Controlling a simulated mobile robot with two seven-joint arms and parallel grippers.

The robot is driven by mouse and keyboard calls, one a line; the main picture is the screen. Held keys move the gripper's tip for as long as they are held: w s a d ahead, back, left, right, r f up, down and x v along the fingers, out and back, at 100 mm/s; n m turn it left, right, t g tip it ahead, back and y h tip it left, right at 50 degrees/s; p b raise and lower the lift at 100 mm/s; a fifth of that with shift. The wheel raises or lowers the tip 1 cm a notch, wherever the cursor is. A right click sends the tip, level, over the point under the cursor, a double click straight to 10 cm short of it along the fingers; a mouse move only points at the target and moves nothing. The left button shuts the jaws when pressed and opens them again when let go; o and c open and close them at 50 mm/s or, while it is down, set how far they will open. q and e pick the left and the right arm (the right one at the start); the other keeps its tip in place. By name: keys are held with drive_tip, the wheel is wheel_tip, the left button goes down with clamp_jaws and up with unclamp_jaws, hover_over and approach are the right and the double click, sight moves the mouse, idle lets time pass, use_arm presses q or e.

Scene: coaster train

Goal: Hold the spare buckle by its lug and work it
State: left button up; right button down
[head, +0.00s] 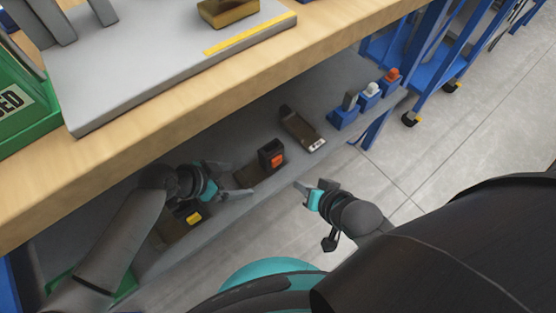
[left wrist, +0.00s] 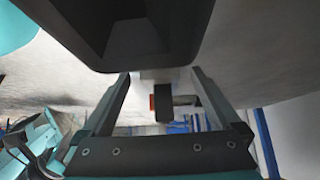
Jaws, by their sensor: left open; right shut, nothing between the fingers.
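A dark upright buckle with an orange button (head: 271,157) stands on a brown base on the grey lower shelf; I take it for the spare buckle. In the left wrist view a dark block with an orange side (left wrist: 163,102) shows beyond and between the fingers, with a short grey bar sticking out to its right. It looks like the same buckle. My left gripper (head: 241,180) is open and empty, just left of the buckle and apart from it. My right gripper (head: 311,187) is shut and empty, out in front of the shelf edge, right of the buckle.
A dark piece with a yellow button (head: 193,217) lies partly under my left arm. A long dark piece with a metal end (head: 302,128) and blue blocks with grey, white and orange tops (head: 345,118) stand farther right. The wooden worktop (head: 190,108) overhangs the shelf.

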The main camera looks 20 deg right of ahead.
use_arm(q)
drive_tip(key=v, duration=1.1)
drive_tip(key=s+d+p, duration=0.4)
drive_tip(key=s+p, duration=0.5)
drive_tip(key=s, duration=0.4)
drive_tip(key=shift+s, duration=0.3)
drive_tip(key=shift+r, duration=0.15)
